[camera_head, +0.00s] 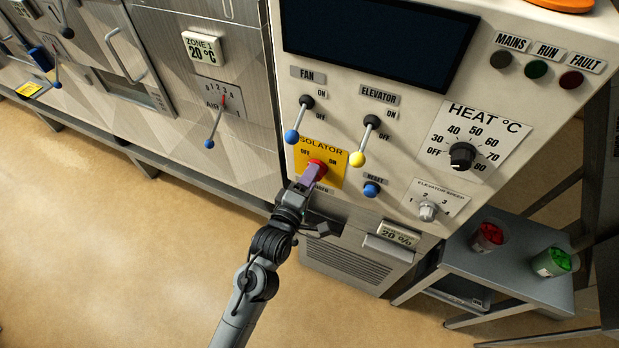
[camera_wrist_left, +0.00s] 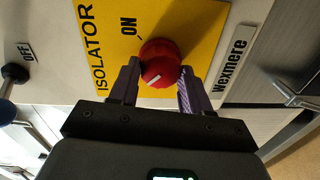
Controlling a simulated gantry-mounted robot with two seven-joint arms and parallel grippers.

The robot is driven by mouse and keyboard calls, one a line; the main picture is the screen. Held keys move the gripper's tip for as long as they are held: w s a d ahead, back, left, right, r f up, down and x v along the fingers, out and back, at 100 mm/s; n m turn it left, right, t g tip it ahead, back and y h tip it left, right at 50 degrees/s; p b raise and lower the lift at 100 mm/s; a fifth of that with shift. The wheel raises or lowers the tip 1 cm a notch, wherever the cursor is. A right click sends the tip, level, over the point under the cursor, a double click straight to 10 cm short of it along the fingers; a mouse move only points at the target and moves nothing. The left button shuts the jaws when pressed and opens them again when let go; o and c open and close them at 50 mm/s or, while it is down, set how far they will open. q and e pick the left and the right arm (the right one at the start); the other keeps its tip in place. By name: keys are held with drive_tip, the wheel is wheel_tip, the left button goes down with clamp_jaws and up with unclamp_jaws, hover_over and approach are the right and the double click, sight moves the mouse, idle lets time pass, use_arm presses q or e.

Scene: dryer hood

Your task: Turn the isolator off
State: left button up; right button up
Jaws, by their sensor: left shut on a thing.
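The isolator is a red round knob (camera_head: 318,165) on a yellow plate (camera_head: 337,158) at the lower left of the white control panel. The plate reads OFF at its left and ON at its right. In the left wrist view the knob (camera_wrist_left: 160,62) sits between the two purple fingers of my left gripper (camera_wrist_left: 156,80), which is shut on it. A short white mark shows on the knob's face; which label it points to is hard to tell. In the head view my left gripper (camera_head: 313,173) covers the knob's lower part. My right gripper is not in view.
The blue-tipped fan lever (camera_head: 292,136) and yellow-tipped elevator lever (camera_head: 357,158) stand just above. A blue reset button (camera_head: 372,189) is to the right. A side table (camera_head: 500,275) holds a red and a green container. Open floor lies at lower left.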

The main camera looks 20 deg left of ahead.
use_arm(q)
drive_tip(key=shift+f, duration=0.1)
drive_tip(key=o, duration=1.1)
drive_tip(key=shift+c, duration=0.2)
drive_tip(key=shift+s, duration=0.1)
drive_tip(key=s, duration=1)
drive_tip(key=shift+s+a+r, duration=0.2)
drive_tip(key=shift+s+r, duration=0.1)
drive_tip(key=shift+r, duration=0.05)
